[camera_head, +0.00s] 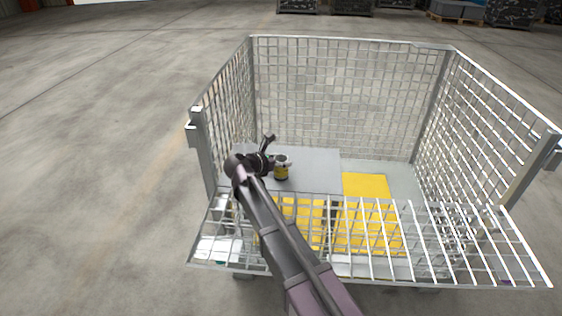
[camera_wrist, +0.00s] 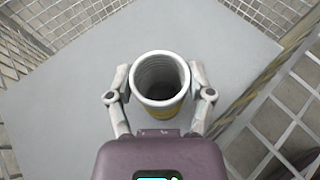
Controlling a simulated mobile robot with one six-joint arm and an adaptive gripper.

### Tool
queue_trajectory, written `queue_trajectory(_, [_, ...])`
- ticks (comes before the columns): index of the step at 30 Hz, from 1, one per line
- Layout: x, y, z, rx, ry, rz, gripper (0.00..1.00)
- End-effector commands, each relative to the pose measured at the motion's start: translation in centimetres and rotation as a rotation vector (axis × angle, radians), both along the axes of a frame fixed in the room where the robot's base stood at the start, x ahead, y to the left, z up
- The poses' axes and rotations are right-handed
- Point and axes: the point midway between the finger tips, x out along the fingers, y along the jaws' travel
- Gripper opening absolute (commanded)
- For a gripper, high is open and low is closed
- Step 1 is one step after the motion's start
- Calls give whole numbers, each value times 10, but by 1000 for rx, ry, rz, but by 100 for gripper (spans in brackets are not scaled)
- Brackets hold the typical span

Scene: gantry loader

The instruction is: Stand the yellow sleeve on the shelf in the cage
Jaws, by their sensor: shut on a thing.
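The yellow sleeve (camera_head: 281,172) is a short hollow cylinder with a pale rim and a yellow band. It is upright at the grey shelf (camera_head: 318,165) inside the wire cage (camera_head: 345,90). In the wrist view the sleeve (camera_wrist: 160,82) shows its open top, with the grey shelf (camera_wrist: 85,85) around it. My gripper (camera_wrist: 160,92) is shut on the sleeve, one finger on each side. In the head view my gripper (camera_head: 277,162) reaches in over the lowered front. The sleeve's bottom edge is mostly hidden, so I cannot tell whether it touches the shelf.
The lowered mesh front (camera_head: 450,262) lies below my arm. A yellow panel (camera_head: 366,186) lies on the cage floor right of the shelf. Mesh walls enclose the back and both sides. The shelf's left part is partly hidden by my arm.

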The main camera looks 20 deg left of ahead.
Motion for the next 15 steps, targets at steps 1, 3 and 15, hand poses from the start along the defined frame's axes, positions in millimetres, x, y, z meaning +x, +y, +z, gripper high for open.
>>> queue_trajectory(1, [0, 0, -1, 0, -1, 0, 7])
queue_trajectory(3, [0, 0, -3, 0, -1, 0, 7])
queue_trajectory(15, [0, 0, -3, 0, 0, 0, 100])
